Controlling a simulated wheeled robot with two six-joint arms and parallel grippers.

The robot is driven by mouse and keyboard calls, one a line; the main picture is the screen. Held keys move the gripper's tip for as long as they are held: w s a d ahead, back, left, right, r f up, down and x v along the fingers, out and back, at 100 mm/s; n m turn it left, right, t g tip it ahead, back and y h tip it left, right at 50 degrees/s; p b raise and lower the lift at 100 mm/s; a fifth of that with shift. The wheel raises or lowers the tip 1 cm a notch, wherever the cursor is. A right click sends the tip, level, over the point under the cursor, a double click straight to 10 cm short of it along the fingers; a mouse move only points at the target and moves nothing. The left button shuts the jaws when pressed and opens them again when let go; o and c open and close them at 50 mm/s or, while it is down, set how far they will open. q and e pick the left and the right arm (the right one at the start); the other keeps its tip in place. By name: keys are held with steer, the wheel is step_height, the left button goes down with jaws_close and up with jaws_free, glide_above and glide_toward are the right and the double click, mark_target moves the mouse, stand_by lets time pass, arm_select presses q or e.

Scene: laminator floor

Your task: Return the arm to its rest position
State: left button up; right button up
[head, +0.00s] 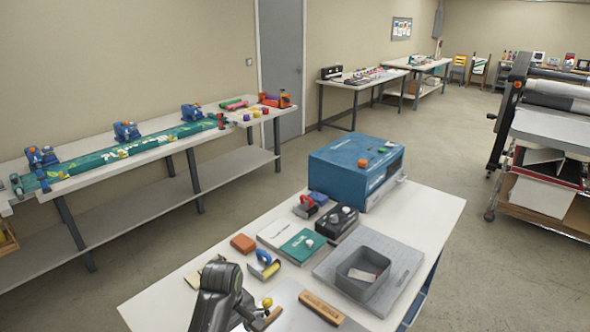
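A dark grey arm end, which I take to be my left gripper (222,300), comes in at the bottom left of the head view. It is over the front left part of the white worktable (440,208). Its fingertips are not clear, so I cannot tell whether it is open or shut. A yellow knob (267,302) shows just right of it; I cannot tell whether they touch. My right gripper is not in view.
The worktable carries a blue machine (345,180), a grey bin (350,278) on a grey board (328,268), a wooden bar (321,307), a roller (263,266) and an orange block (243,243). A long bench (100,180) stands left. Open floor lies between them.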

arm_select(q)
steer(key=s+a+f+m+t, duration=0.1)
steer(key=s+a+f+m, duration=0.1)
steer(key=s+a+f, duration=0.35)
steer(key=s+a+r+m+t+y, duration=0.1)
steer(key=s+a+r+m, duration=0.15)
steer(key=s, duration=0.45)
steer(key=s+a+r+m+t, duration=0.1)
steer(key=s+a+m, duration=0.15)
steer(key=s, duration=0.55)
steer(key=s+a+r+m+y, duration=0.1)
steer(key=s+a+m, duration=0.1)
steer(key=s+a, duration=0.35)
step_height(320, 180, down, 31)
steer(key=s+b, duration=0.2)
steer(key=b, duration=0.5)
steer(key=s+f+g+b, duration=0.1)
steer(key=s+f+b, duration=0.1)
steer(key=s+f, duration=0.5)
steer(key=s+d+f+g+h+b, duration=0.1)
steer(key=s+f+b, duration=0.2)
steer(key=s+f, duration=0.5)
step_height(320, 180, down, 7)
steer(key=shift+s+d+r+b, duration=0.1)
steer(key=shift+s+d+b, duration=0.1)
steer(key=shift+d+b, duration=0.1)
